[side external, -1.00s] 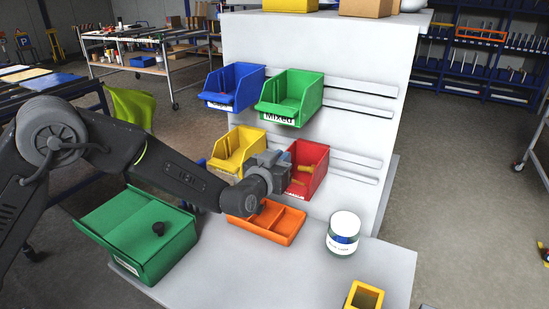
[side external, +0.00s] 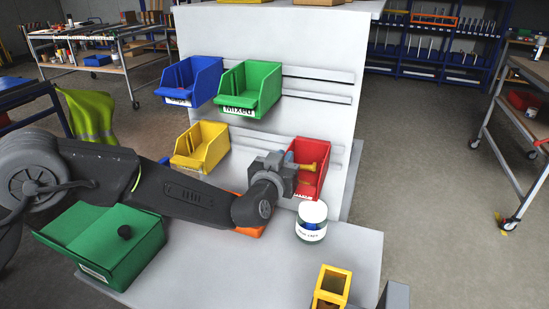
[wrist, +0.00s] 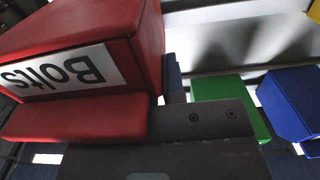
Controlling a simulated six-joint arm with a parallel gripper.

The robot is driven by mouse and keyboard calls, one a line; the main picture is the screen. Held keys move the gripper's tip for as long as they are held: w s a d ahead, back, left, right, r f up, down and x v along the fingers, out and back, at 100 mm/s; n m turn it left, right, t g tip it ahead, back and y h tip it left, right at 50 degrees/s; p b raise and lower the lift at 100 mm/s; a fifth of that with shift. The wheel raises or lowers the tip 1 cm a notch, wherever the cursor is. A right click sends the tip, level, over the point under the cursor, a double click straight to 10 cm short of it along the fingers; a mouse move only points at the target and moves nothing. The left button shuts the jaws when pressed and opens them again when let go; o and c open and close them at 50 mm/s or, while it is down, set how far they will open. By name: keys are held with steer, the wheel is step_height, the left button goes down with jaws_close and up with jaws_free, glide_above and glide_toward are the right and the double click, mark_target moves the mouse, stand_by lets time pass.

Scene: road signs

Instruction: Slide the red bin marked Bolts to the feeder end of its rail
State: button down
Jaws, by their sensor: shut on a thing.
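The red bin marked Bolts (side external: 320,182) hangs on the lower rail (side external: 338,150) of the white panel, near the panel's right edge. A yellow-orange bolt-like piece shows at its opening. My gripper (side external: 287,172) is at the bin's left side and shut on it. In the wrist view the red bin (wrist: 125,75) fills the upper left, its Bolts label upside down, with my dark gripper (wrist: 185,112) against it. The exact grip contact is partly hidden. Little rail shows right of the bin.
A yellow bin (side external: 203,148) sits farther left on the lower row. Blue (side external: 190,80) and green (side external: 250,88) bins hang above. A white jar (side external: 311,222) stands below the red bin. An orange tray (side external: 248,231) is mostly behind my arm. A green box (side external: 100,245) stands left.

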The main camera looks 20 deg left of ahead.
steer(key=shift+s+d+f, duration=0.15)
steer(key=shift+s+d, duration=0.05)
steer(key=shift+d, duration=0.45)
steer(key=c, duration=1.5)
jaws_free()
steer(key=o, duration=0.4)
steer(key=shift+a, duration=0.15)
steer(key=s, duration=1.3)
steer(key=shift+s, duration=0.4)
steer(key=shift+w+a+r, duration=0.1)
steer(key=shift+r, duration=0.1)
